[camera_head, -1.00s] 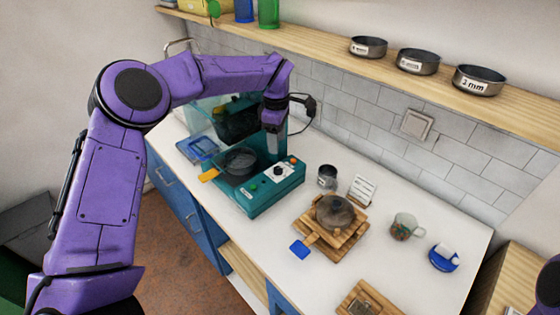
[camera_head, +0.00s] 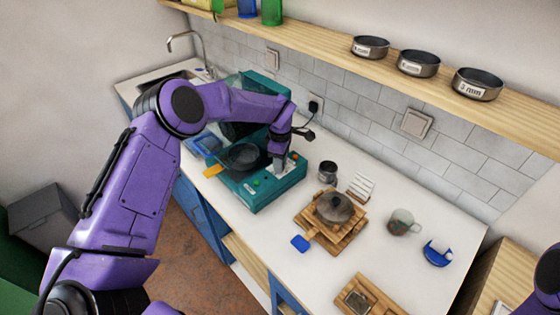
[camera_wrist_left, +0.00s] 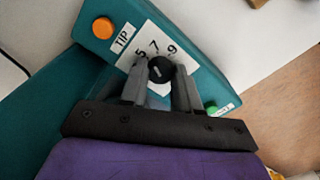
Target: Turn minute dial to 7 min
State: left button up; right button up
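The minute dial is a black knob (camera_wrist_left: 160,68) on a white scale marked 5, 7 and 9, on the front of the teal machine (camera_head: 262,196). A pale pointer mark shows on the knob, but which number it points to is hard to read. My left gripper (camera_head: 278,168) reaches down to the panel from above; in the wrist view its two grey fingers (camera_wrist_left: 160,75) stand on either side of the knob, very close to it. Whether they press on it I cannot tell. The fingers hide part of the scale. My right gripper is out of view.
An orange button (camera_wrist_left: 102,28) labelled TIP and a green button (camera_wrist_left: 211,107) sit beside the scale. A dark pan (camera_head: 240,157) is on the machine. A metal cup (camera_head: 327,171) and a lidded pot (camera_head: 334,208) on wooden boards stand to the right.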

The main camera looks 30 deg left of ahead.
pick_arm(q)
jog(key=shift+f+m+b, duration=0.1)
jog(key=shift+m+b, duration=0.45)
jog(key=shift+m, duration=0.25)
jog(key=shift+r+m, duration=0.25)
jog(key=shift+m, duration=0.45)
jog(key=shift+w, duration=0.1)
jog(key=o, duration=1)
jog(key=shift+o, duration=0.2)
jog(key=shift+r, duration=0.1)
